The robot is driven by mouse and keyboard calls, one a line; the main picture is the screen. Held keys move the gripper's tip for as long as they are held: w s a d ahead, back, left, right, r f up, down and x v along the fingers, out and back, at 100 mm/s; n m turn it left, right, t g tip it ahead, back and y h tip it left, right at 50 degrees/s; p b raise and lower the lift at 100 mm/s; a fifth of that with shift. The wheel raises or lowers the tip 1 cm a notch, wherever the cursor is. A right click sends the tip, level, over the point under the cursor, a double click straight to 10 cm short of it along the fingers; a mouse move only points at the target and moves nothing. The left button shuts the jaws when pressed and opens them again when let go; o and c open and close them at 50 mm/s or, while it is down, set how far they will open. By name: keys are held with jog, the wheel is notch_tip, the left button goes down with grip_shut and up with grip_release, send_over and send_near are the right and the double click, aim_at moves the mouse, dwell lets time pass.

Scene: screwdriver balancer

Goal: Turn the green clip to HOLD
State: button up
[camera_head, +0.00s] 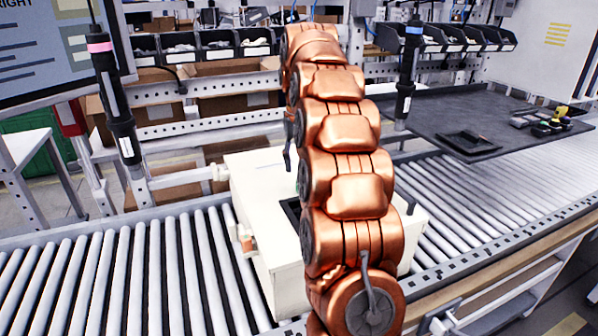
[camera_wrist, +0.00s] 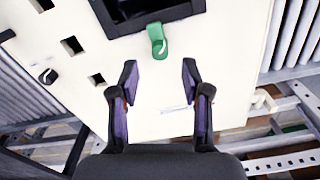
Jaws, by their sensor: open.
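The green clip (camera_wrist: 157,40) sits at the edge of a dark square recess (camera_wrist: 150,12) in a white panel, in the wrist view. Its rounded end points toward my gripper. My gripper (camera_wrist: 160,76) is open and empty, its two dark fingers apart on either side of a line just short of the clip, not touching it. I cannot read any HOLD mark.
The panel has several small square holes (camera_wrist: 72,45) and a small dark knob (camera_wrist: 48,76). The box stands on a roller conveyor (camera_head: 120,275). Two hanging screwdrivers (camera_head: 117,100) (camera_head: 406,75) flank the arm. A dark tray surface (camera_head: 450,110) lies at right.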

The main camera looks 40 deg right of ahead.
jog(key=shift+r, duration=1.3)
jog(key=shift+s+a+r, duration=0.1)
jog(key=shift+a, duration=0.2)
jog(key=s+a+f+n+g+p, duration=0.1)
jog(key=s+a+f+n+p, duration=0.1)
jog(key=s+a, duration=0.9)
jog(key=s+a+f+n+p, duration=0.1)
jog(key=s+a+n+p, duration=0.1)
jog(key=s+a, duration=0.9)
jog(key=s+a+f+p, duration=0.1)
jog(key=s+f, duration=0.2)
jog(key=s, duration=0.3)
jog(key=s+a+f+n, duration=0.1)
jog(key=s+a+f, duration=0.1)
jog(key=s, duration=0.5)
jog(key=shift+f+g+p, duration=0.4)
jog(key=shift+f, duration=0.15)
